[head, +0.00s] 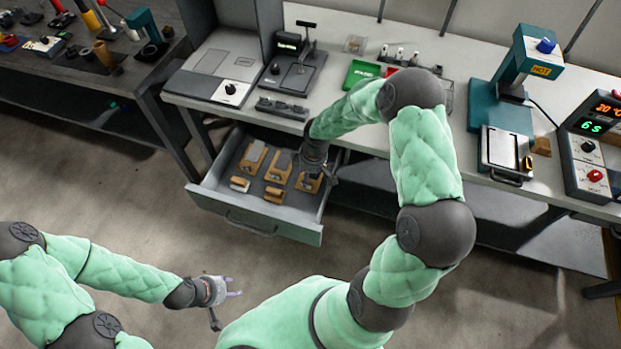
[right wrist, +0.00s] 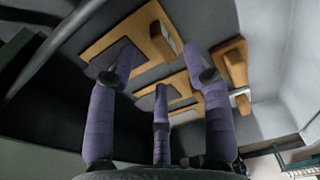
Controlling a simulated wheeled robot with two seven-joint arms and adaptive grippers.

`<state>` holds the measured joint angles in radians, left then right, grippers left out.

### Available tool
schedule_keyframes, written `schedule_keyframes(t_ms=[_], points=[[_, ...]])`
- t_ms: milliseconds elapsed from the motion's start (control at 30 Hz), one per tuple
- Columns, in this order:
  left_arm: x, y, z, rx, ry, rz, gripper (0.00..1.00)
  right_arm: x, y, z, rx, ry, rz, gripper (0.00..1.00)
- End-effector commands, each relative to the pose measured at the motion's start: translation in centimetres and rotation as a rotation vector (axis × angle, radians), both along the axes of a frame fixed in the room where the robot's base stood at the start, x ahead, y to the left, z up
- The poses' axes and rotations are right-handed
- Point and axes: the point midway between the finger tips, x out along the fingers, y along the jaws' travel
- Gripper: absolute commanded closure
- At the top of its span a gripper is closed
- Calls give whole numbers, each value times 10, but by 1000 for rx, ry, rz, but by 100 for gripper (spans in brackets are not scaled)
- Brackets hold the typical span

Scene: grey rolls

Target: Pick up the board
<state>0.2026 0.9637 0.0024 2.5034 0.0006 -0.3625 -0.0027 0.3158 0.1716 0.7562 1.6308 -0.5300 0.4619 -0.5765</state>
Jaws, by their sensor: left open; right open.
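Several tan wooden pieces, some with grey tops, lie in the open drawer (head: 277,231); I cannot tell for sure which one is the board. One tan board-like piece (head: 255,154) is at the drawer's back left. My right gripper (head: 316,177) reaches down into the drawer's right side, close to a tan piece there that it partly hides. In the right wrist view its purple fingers (right wrist: 158,66) are spread, with a flat tan piece (right wrist: 103,42) behind the left finger; nothing is between them. My left gripper (head: 228,288) is open and empty over the floor.
The workbench (head: 440,112) above the drawer holds a green tray (head: 360,73), a teal press (head: 527,62) and a control box (head: 590,165). The drawer walls stand close around my right gripper. The floor by my left gripper is clear.

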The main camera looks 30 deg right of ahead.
Motion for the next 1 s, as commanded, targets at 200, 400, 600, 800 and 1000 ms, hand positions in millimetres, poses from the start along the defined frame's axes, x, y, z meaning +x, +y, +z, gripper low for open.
schedule_keyframes(t_ms=[200, 400, 600, 800, 1000], points=[[0, 0, -21, 0, 0, 0, 56, 0, 4, -35, 2, 4, -1, 50], [0, 0, -25, 0, 0, 0, 56, 2, 4, -45, 1, 1, 0, 50], [0, 0, -24, 0, 0, 0, 56, 2, 4, -44, 0, 1, 0, 64], [0, 0, -24, 0, 0, 0, 56, 2, 4, -44, 1, 2, 0, 100], [0, 0, -24, 0, 0, 0, 56, 2, 4, -44, 0, 1, 0, 100]])
